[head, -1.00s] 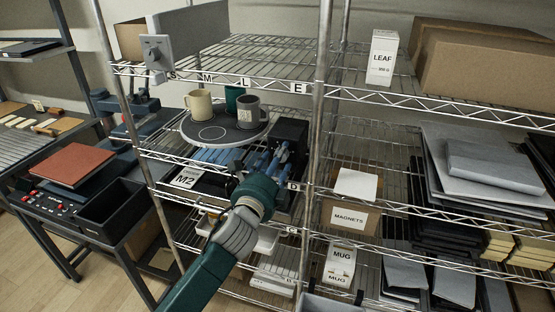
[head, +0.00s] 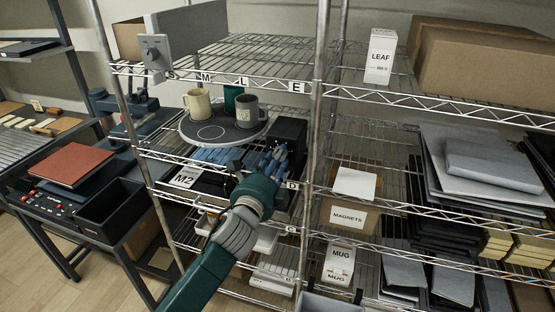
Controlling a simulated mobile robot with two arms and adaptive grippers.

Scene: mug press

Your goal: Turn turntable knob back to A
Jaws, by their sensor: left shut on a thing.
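The round grey turntable (head: 203,133) is on the middle shelf. A cream mug (head: 197,105), a dark grey mug (head: 247,112) and a green mug (head: 233,97) stand on it. My left gripper (head: 274,158) reaches the front of the black box (head: 290,131) at the turntable's right side. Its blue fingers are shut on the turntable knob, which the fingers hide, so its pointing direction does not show. My right gripper is not in view.
A grey panel with a dial (head: 154,52) is at the upper left of the rack. Shelf wires and the rack post (head: 318,120) are close to my left arm. A magnets box (head: 349,216) and a mug box (head: 338,262) are to the right.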

